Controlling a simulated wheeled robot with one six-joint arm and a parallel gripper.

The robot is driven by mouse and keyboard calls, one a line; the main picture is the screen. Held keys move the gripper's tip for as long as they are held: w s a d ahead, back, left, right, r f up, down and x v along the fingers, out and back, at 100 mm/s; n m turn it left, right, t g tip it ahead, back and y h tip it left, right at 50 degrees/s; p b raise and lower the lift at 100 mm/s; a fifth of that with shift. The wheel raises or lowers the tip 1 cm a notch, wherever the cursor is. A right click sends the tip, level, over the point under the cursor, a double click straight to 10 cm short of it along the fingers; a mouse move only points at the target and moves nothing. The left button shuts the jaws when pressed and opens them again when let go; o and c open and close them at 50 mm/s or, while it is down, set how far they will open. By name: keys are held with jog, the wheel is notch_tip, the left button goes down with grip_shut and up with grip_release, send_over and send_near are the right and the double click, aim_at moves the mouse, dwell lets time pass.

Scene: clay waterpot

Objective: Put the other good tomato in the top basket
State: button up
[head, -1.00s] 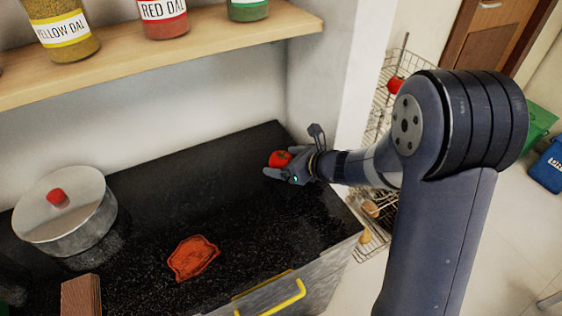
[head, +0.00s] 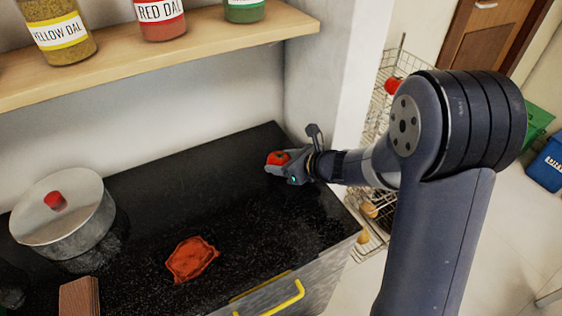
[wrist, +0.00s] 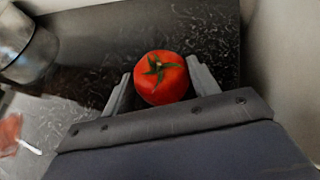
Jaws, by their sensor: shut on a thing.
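A red tomato (head: 277,158) with a green stem is between the fingers of my gripper (head: 281,168), over the far right end of the black counter. In the wrist view the tomato (wrist: 161,78) shows between the two grey fingers of my gripper (wrist: 160,85), which is shut on it. A wire basket rack (head: 381,95) stands beyond the wall edge at the right. Another red tomato (head: 392,84) shows in its top basket. My arm hides part of the rack.
A lidded steel pot (head: 65,220) stands at the left of the counter (head: 140,190). A crumpled orange-red cloth-like thing (head: 191,259) lies in the middle. A wooden shelf (head: 150,55) with jars hangs above. A white wall end (head: 345,75) stands between counter and rack.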

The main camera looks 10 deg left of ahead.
aim_at(283, 159)
notch_tip(283, 159, up, 10)
jog(key=p, duration=0.2)
jog(key=shift+f+p, duration=0.1)
jog(key=shift+p, duration=0.25)
